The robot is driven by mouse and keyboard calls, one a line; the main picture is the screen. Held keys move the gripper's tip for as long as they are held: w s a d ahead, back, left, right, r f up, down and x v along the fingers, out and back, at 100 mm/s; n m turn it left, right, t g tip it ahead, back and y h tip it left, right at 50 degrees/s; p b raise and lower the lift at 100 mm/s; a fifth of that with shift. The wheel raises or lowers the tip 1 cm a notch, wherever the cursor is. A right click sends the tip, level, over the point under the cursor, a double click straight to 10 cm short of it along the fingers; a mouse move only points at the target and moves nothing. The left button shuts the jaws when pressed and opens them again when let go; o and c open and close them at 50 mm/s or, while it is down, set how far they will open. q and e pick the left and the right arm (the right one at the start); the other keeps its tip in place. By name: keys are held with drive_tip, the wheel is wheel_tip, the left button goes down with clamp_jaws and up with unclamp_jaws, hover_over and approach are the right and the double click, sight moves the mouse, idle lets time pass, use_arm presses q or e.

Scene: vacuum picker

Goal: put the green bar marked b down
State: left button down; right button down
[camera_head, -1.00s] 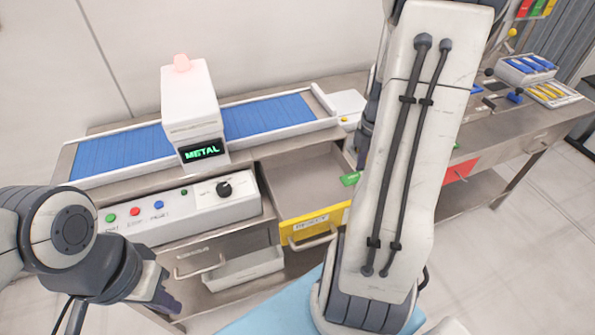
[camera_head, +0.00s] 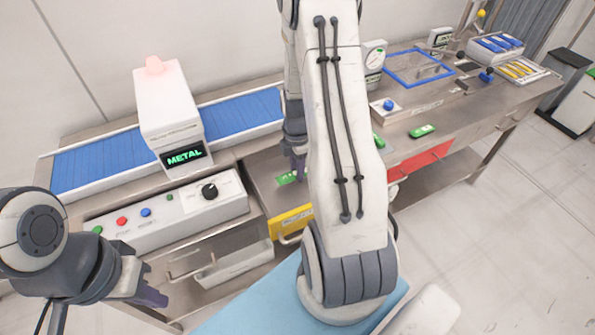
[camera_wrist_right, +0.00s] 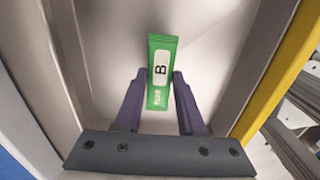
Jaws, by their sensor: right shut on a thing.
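The green bar marked B (camera_wrist_right: 160,72) lies between the fingers of my right gripper (camera_wrist_right: 155,82) in the right wrist view. The gripper is shut on it. Behind the bar is the grey floor of the open yellow-fronted drawer (camera_wrist_right: 283,65); I cannot tell whether the bar touches it. In the head view a green bar (camera_head: 287,178) shows at my right fingertips (camera_head: 299,172), inside the drawer (camera_head: 290,220). My right arm hides the drawer's right part. My left gripper (camera_head: 152,297) is at lower left, away from the bar; its opening is unclear.
The scanner (camera_head: 170,110) reading METAL stands over the blue conveyor (camera_head: 235,117). A button panel (camera_head: 165,208) sits in front. Another green bar (camera_head: 423,131) lies on the bench to the right, near a red panel (camera_head: 420,158). A blue frame (camera_head: 418,68) is behind.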

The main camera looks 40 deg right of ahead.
wheel_tip(320, 180, down, 2)
drive_tip(key=shift+f, duration=0.15)
drive_tip(key=shift+f, duration=0.1)
drive_tip(key=shift+f, duration=0.15)
drive_tip(key=c, duration=0.5)
unclamp_jaws()
